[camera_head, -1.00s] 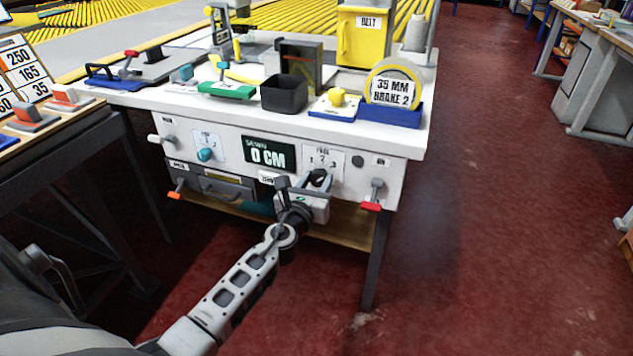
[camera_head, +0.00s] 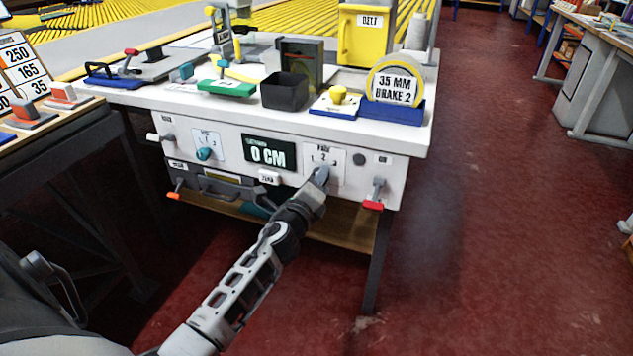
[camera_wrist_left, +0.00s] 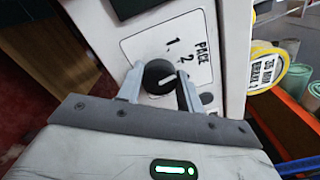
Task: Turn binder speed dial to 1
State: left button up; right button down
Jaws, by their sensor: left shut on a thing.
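The front panel of the white bench carries a PACE plate (camera_head: 323,160) with numerals 1, 2 and 3. In the left wrist view, the plate's round black dial (camera_wrist_left: 160,78) has a short white mark; which numeral it points to is hard to tell. My left gripper (camera_head: 321,177) is at the dial, and its two fingers (camera_wrist_left: 157,82) are shut on the dial's sides in the wrist view. The numeral 3 is hidden there behind a finger. In the head view the gripper covers the dial. My right gripper is not in view.
A teal dial (camera_head: 204,154) on another numbered plate sits left of the 0 CM display (camera_head: 268,153). A white button (camera_head: 269,177) is below the display. A red-tipped lever (camera_head: 374,203) is close right of my gripper. The floor to the right is clear.

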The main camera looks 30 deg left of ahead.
pick_arm(q)
jog(key=n, duration=0.4)
jog(key=shift+f, duration=0.1)
jog(key=n, duration=0.2)
jog(key=shift+n, duration=0.3)
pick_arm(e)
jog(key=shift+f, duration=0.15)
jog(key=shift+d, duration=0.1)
pick_arm(q)
jog(key=o, duration=1)
jog(key=shift+s, duration=0.1)
